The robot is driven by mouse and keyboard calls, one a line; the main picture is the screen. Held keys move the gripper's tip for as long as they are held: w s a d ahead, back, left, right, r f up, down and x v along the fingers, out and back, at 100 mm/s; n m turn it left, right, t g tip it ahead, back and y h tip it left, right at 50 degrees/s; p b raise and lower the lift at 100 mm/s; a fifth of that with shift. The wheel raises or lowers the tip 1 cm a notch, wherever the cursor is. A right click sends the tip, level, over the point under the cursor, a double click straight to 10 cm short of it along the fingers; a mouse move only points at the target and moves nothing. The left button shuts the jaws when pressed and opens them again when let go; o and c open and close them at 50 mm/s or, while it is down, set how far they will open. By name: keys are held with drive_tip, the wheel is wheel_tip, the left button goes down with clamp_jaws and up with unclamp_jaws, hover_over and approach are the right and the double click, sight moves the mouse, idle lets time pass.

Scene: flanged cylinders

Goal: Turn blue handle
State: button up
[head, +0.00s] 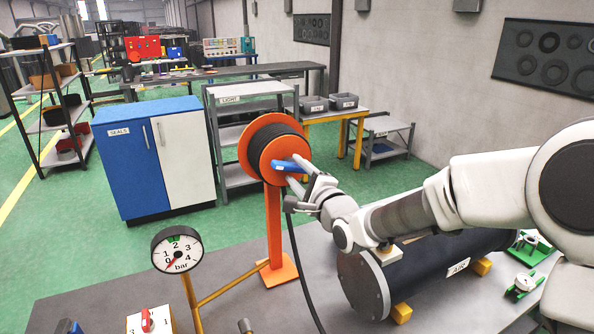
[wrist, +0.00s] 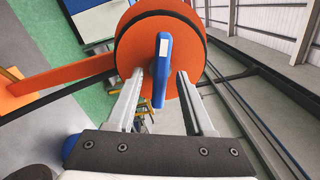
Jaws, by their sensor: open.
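The blue handle (head: 286,166) sticks out from the front of an orange reel (head: 262,150) on an orange post. In the wrist view the handle (wrist: 162,62) stands upright in the picture on the orange disc (wrist: 190,50). My gripper (head: 297,172) is at the handle, in front of the reel. In the wrist view its two fingers (wrist: 161,75) are apart, one on each side of the handle's lower part. The handle looks nearer the left finger. I cannot tell whether either finger touches it.
A pressure gauge (head: 177,249) stands on the grey bench (head: 235,297) at front left. A dark flanged cylinder (head: 430,266) lies on yellow blocks below my arm. A black hose (head: 297,262) hangs beside my gripper. A blue and white cabinet (head: 155,158) stands behind.

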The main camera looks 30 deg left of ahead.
clamp_jaws()
idle(0.3)
